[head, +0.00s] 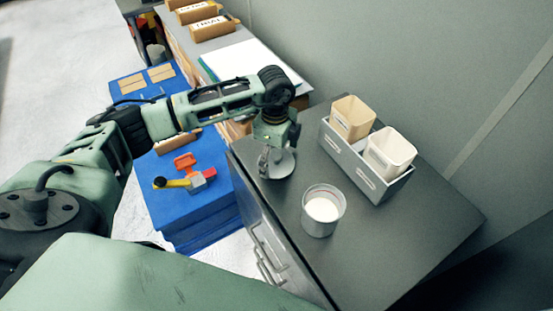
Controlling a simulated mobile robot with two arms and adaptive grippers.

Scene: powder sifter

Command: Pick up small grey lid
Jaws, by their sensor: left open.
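The small grey lid (284,166) lies on the dark cabinet top near its left edge. It looks like a round, pale grey disc. My left gripper (267,163) reaches down from the left arm and is right over the lid's left part, hiding some of it. Its fingers are open; I cannot tell whether they touch the lid. My right gripper is not in view.
A clear cup of white powder (322,211) stands on the cabinet top (375,240) in front of the lid. A grey holder (366,177) with a tan container (352,118) and a white container (390,152) stands behind it. Tools (186,177) lie on the blue surface (190,208).

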